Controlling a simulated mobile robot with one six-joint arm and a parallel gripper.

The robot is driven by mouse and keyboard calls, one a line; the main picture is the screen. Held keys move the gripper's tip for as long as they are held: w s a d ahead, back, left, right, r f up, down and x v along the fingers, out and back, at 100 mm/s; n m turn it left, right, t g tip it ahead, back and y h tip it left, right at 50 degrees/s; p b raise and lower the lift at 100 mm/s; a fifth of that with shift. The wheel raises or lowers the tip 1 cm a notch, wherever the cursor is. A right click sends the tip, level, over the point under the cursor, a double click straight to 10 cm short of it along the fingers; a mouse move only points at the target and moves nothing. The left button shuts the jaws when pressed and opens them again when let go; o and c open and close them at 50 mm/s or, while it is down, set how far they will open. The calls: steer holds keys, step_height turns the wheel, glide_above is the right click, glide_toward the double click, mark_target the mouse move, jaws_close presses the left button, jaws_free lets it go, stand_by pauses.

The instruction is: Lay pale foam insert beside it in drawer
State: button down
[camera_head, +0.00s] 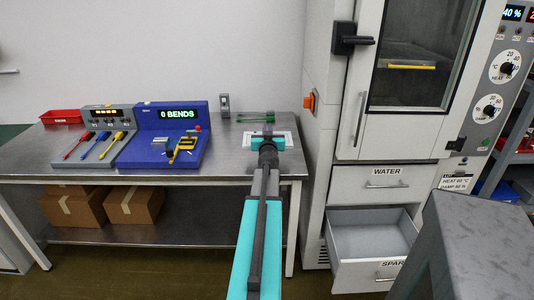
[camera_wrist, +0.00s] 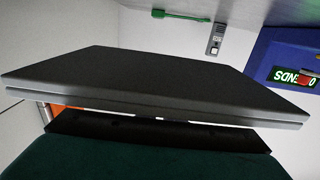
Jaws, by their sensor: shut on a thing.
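My gripper (camera_head: 268,141) is at the right end of the steel bench, its jaws mostly hidden behind my wrist. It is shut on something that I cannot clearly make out. A pale plate with teal parts (camera_head: 287,139) shows around the gripper; I cannot tell whether it is the foam insert. In the wrist view a wide dark slab with a light grey edge (camera_wrist: 155,85) fills the middle, close to the camera. The open lower drawer (camera_head: 367,232), its label partly readable as "SPAR", is to the right of my arm. Its visible floor looks empty; the near part is hidden.
The grey cabinet (camera_head: 320,60) stands directly right of the bench, with a shut WATER drawer (camera_head: 385,184) above the open one. A blue "0 BENDS" unit (camera_head: 172,137) and a screwdriver rack (camera_head: 95,145) stand left. A green tool (camera_head: 255,119) lies behind my gripper.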

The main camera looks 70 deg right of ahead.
steer(key=shift+f+b, duration=1.6)
steer(key=shift+f, duration=0.5)
steer(key=shift+f+b, duration=1.75)
steer(key=shift+f, duration=0.55)
steer(key=shift+f, duration=0.2)
steer(key=c, duration=1.9)
jaws_free()
steer(key=shift+b, duration=0.35)
